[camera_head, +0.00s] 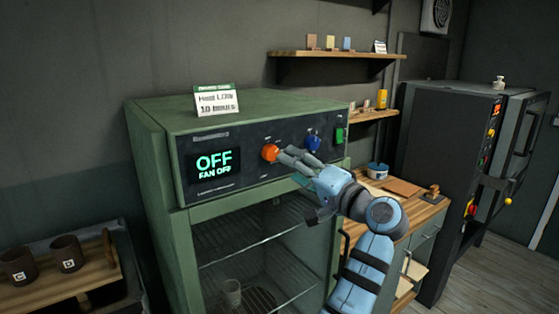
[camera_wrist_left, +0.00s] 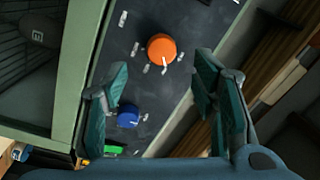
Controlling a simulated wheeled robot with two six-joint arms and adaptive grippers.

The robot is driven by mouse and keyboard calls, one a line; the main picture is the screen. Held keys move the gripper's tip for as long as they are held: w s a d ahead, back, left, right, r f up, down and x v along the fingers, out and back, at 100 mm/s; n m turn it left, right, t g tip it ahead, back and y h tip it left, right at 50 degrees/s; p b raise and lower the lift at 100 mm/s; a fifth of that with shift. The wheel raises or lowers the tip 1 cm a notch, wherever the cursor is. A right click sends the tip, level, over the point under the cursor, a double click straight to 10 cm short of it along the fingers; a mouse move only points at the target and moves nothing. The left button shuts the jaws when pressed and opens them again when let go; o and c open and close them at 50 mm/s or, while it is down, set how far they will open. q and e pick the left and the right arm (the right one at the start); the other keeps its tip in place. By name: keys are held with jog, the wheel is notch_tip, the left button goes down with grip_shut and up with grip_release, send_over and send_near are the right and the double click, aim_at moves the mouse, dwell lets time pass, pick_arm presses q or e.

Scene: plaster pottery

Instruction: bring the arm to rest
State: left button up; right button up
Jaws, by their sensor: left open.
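My left gripper (camera_head: 285,157) is open and empty in front of the control panel of the green cabinet (camera_head: 160,160). In the head view its fingertips are close to the orange knob (camera_head: 270,152). In the left wrist view the gripper (camera_wrist_left: 160,72) has its fingers spread wide, and the orange knob (camera_wrist_left: 161,47) shows beyond and between them, not gripped. The blue knob (camera_head: 312,139) and the green switch (camera_head: 340,135) are to the right on the panel. The display (camera_head: 213,162) reads OFF, FAN OFF. My right gripper is not in view.
A card (camera_head: 217,101) stands on the cabinet. Inside are wire racks (camera_head: 260,236) and a cup (camera_head: 232,292). Two dark mugs stand on a wooden board (camera_head: 80,279) at left. A wooden counter (camera_head: 429,209) and a black machine (camera_head: 437,170) are at right.

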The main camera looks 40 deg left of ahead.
pick_arm(q)
jog(key=v, duration=0.5)
jog(key=shift+d, duration=0.1)
